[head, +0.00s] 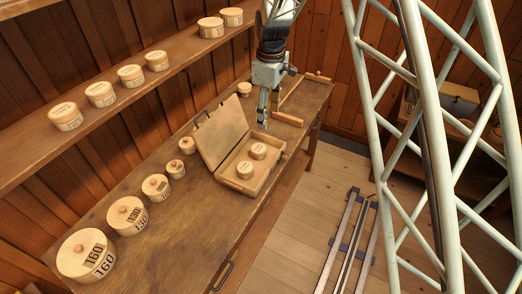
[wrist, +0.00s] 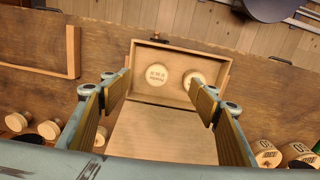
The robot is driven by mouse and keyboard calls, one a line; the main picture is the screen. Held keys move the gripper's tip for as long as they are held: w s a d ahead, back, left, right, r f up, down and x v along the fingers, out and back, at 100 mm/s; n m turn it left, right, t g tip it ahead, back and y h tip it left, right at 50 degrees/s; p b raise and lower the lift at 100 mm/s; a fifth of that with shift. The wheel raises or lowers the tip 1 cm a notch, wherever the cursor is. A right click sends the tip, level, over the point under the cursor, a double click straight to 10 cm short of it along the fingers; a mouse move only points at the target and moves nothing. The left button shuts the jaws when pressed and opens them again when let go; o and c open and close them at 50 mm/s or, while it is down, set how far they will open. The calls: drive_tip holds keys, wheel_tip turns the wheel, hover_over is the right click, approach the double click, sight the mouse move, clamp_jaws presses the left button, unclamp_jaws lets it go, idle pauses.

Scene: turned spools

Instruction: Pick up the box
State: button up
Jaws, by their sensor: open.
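The wooden box (head: 270,174) stands open on the long bench in the head view, its lid (head: 219,131) tipped up on the left side. Two round wooden pieces (head: 258,151) lie inside it. In the wrist view the open box (wrist: 146,62) is at the upper middle, with the flat lid (wrist: 160,137) below it. My gripper (head: 264,116) is just beyond the box in the head view, apparently above the bench. In the wrist view its open fingers (wrist: 160,95) frame the lid and part of the box, with nothing between them.
Several lidded round canisters (head: 128,216) with numbers stand along the bench's left side. A shelf (head: 120,105) on the wall holds more. A wooden frame (head: 290,119) lies at the bench's far end. A pale lattice column (head: 430,140) fills the right of the head view.

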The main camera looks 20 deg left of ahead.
drive_tip(key=n+p, duration=0.1)
drive_tip(key=n, duration=0.1)
hover_over(258, 148)
wheel_tip(258, 148, down, 8)
drive_tip(key=f, duration=0.1)
drive_tip(key=shift+a+r, duration=0.15)
drive_tip(key=shift+r, duration=0.1)
drive_tip(key=shift+f+p, duration=0.65)
drive_tip(key=shift+f, duration=3.65)
drive_tip(key=shift+f, duration=0.1)
drive_tip(key=shift+f+p, duration=0.65)
drive_tip(key=shift+f, duration=1.8)
drive_tip(key=c, duration=0.9)
